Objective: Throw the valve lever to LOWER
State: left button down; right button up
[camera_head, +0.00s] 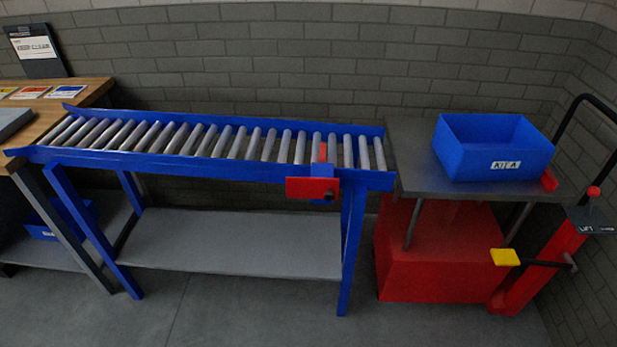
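A red lift table (430,250) stands at the right, with a dark grey top plate (415,160). Its black push handle (560,120) curves up at the right edge. A small lever with a red knob (594,191) stands up from a dark plate (590,222) marked LIFT and a second word too small to read surely. I take it as the valve lever. A yellow pedal (505,257) sits on a black bar below it. Neither gripper is in view.
A blue labelled bin (490,155) sits on the lift top, with a small red block (549,180) beside it. A blue roller conveyor (215,165) with a red plate (312,187) stands left of the lift. A wooden bench (80,92) is at far left. Grey floor lies in front.

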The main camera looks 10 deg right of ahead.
aim_at(593, 192)
jog(key=z, duration=2)
